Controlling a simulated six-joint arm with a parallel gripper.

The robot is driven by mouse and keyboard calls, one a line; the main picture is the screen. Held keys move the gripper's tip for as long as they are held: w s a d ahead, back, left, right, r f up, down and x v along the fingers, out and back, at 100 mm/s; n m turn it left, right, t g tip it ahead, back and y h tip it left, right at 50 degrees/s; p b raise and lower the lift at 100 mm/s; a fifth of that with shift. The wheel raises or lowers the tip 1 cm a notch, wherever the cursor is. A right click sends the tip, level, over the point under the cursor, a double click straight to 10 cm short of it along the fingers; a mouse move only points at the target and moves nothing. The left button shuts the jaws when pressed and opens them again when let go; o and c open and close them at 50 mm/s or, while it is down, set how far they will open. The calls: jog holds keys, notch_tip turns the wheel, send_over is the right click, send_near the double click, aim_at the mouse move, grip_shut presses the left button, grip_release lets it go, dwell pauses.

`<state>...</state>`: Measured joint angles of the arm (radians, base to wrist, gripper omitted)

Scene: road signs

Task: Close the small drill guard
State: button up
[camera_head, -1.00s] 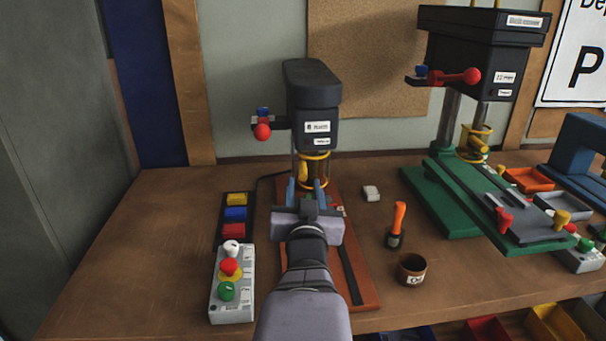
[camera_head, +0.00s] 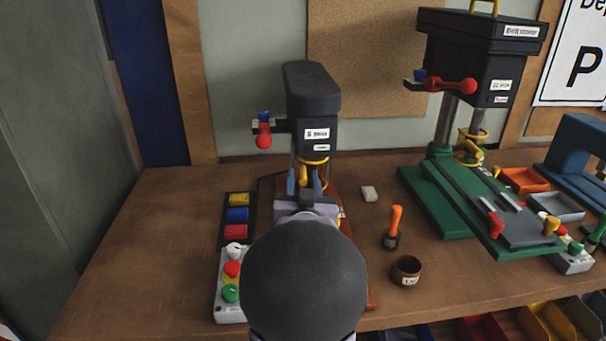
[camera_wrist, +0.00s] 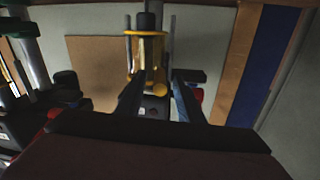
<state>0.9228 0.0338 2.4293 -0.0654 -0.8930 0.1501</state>
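The small drill (camera_head: 312,95) is the black drill press on the left of the bench. Its guard (camera_head: 314,161), a yellow ring with a yellow panel below, hangs under the drill head. It also shows in the wrist view as a yellow ring and panel (camera_wrist: 149,50) around the spindle. My gripper (camera_head: 304,182) is open, its two blue fingers apart, just in front of and below the guard. In the wrist view my fingers (camera_wrist: 158,98) stand either side of the guard's lower part with nothing clearly held. My arm hides most of the drill's base; contact cannot be told.
A larger drill (camera_head: 485,75) on a green base (camera_head: 440,210) stands to the right. A control box (camera_head: 228,300) and coloured blocks (camera_head: 237,215) lie left. An orange-handled tool (camera_head: 395,225) and a brown cup (camera_head: 406,270) stand right of my arm.

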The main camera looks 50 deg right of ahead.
jog(key=shift+w+d, duration=0.35)
jog(key=shift+c, duration=0.3)
grip_shut()
notch_tip(320, 180, down, 7)
jog(key=b, duration=0.7)
jog(key=shift+r, duration=0.2)
jog(key=shift+o, duration=0.3)
grip_release()
jog(key=shift+r, duration=0.2)
